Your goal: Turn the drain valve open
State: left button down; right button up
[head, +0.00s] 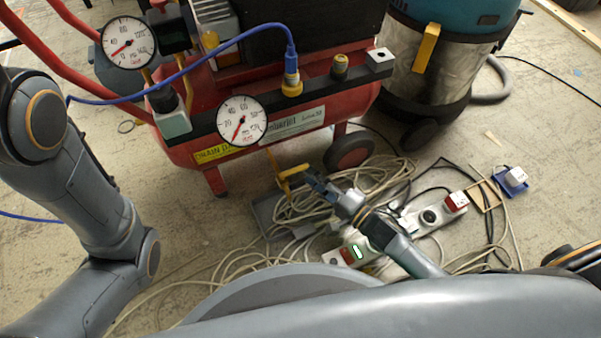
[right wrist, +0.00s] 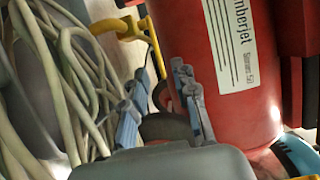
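The drain valve's yellow handle (head: 291,174) hangs under the red compressor tank (head: 330,108), low and near the floor. In the right wrist view the handle (right wrist: 122,27) is at the top, left of the red tank (right wrist: 262,110). My right gripper (head: 318,182) is just right of the handle in the head view. In the right wrist view my right gripper (right wrist: 160,72) has its two blue-grey fingers apart with nothing between them, and the handle lies beyond the fingertips. They look apart from it. My left arm shows at the left, but its gripper is out of view.
Coiled pale cables (head: 380,180) lie on the floor around my right gripper. Power strips (head: 428,217) lie to its right. A tank wheel (head: 349,151) stands close by. A vacuum cleaner (head: 425,75) stands at the back right. The floor at left is mostly clear.

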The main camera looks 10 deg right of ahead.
aim_at(300, 168)
jog(key=b+x, duration=0.2)
jog(key=x, duration=0.3)
jog(key=shift+a, duration=0.1)
grip_shut()
